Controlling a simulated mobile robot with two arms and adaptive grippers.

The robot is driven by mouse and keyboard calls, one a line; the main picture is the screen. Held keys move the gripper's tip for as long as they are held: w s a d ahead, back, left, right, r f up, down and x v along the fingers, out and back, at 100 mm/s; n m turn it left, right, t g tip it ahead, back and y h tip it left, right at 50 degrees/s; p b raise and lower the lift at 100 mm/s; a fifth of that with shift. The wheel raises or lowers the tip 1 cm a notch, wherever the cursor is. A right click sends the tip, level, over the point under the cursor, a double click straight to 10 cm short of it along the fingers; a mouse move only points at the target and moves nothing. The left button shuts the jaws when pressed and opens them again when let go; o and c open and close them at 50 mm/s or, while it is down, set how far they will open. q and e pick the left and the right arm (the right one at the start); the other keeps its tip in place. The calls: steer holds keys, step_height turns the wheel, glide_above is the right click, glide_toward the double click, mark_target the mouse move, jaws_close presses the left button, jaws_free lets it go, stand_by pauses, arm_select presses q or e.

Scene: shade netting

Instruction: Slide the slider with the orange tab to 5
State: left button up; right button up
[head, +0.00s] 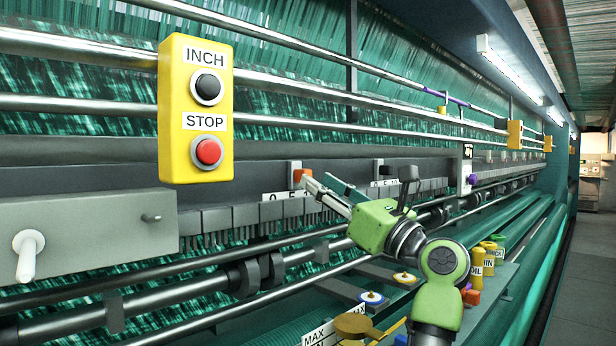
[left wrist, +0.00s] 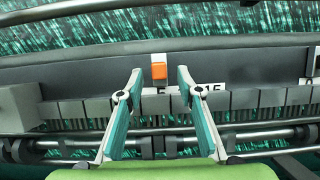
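The slider's orange tab (head: 303,174) sits on the grey rail of the loom, above a white scale (head: 276,197) on which 0 and 5 can be read. In the left wrist view, the orange tab (left wrist: 159,70) is near the middle, above the partly covered scale (left wrist: 217,87), where 15 shows. The exact mark under the tab cannot be read. My left gripper (head: 318,184) is open in front of the slider. In the left wrist view its fingers (left wrist: 160,76) stand left and right of the tab, with gaps on both sides. My right gripper is out of view.
A yellow INCH/STOP box (head: 196,110) hangs at left, near a grey box with a white lever (head: 28,255). Another slider scale (head: 384,183) lies further right along the rail. Rollers run below. Yellow oil containers (head: 478,262) stand at lower right.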

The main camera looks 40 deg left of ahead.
arm_select(q)
steer(key=v, duration=0.6)
steer(key=shift+d, duration=0.2)
